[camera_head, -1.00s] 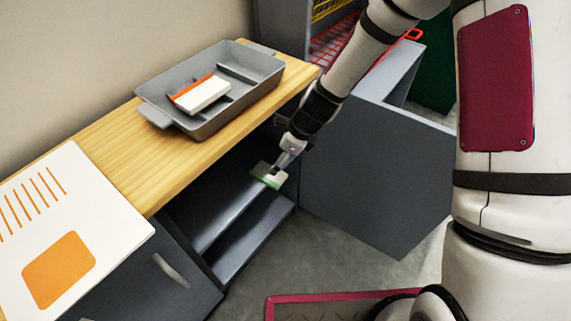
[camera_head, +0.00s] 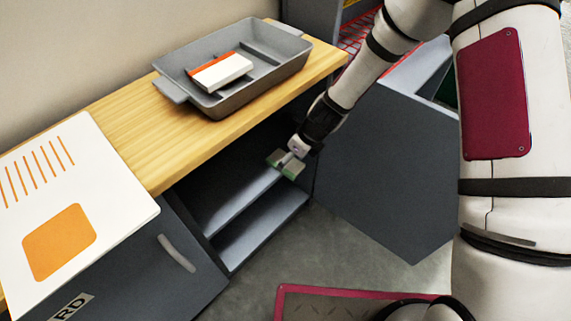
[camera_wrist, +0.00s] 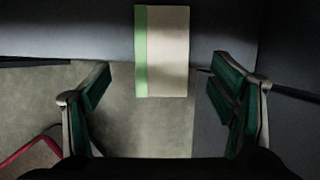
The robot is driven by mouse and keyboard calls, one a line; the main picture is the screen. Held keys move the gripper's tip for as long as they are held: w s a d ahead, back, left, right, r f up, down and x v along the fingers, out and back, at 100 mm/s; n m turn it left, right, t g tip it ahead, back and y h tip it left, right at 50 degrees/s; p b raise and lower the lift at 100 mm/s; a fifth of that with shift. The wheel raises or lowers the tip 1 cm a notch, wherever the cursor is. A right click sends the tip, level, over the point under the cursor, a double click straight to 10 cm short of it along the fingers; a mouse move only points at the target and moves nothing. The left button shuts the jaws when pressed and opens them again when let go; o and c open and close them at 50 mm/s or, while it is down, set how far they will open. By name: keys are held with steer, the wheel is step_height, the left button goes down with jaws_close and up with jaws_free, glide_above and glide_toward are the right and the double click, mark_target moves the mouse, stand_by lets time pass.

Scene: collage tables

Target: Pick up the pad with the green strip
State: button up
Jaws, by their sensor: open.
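The pad with the green strip (camera_wrist: 168,52) shows in the wrist view as a pale rectangle with green along its left side. It sticks out over the edge of a dark shelf. In the head view the pad (camera_head: 293,171) is small, at the right end of the upper shelf, partly covered by my gripper (camera_head: 287,158). My gripper is open, and in the wrist view its two dark green-padded fingers (camera_wrist: 160,82) stand left and right of the pad, with a gap on each side. I see no contact.
A grey tray (camera_head: 279,76) on the wooden top (camera_head: 140,136) holds a white pad with an orange strip (camera_head: 222,71). The open cabinet has a lower shelf (camera_head: 262,232) under the pad. A dark grey panel (camera_head: 380,170) stands close on the right. A red-edged frame (camera_head: 350,292) lies on the floor.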

mark_target(294, 167)
steer(key=b+x, duration=0.2)
steer(key=x, duration=0.3)
steer(key=shift+d, duration=0.1)
steer(key=shift+r, duration=0.1)
steer(key=shift+c, duration=0.4)
steer(key=c, duration=1.2)
steer(key=shift+r, duration=0.1)
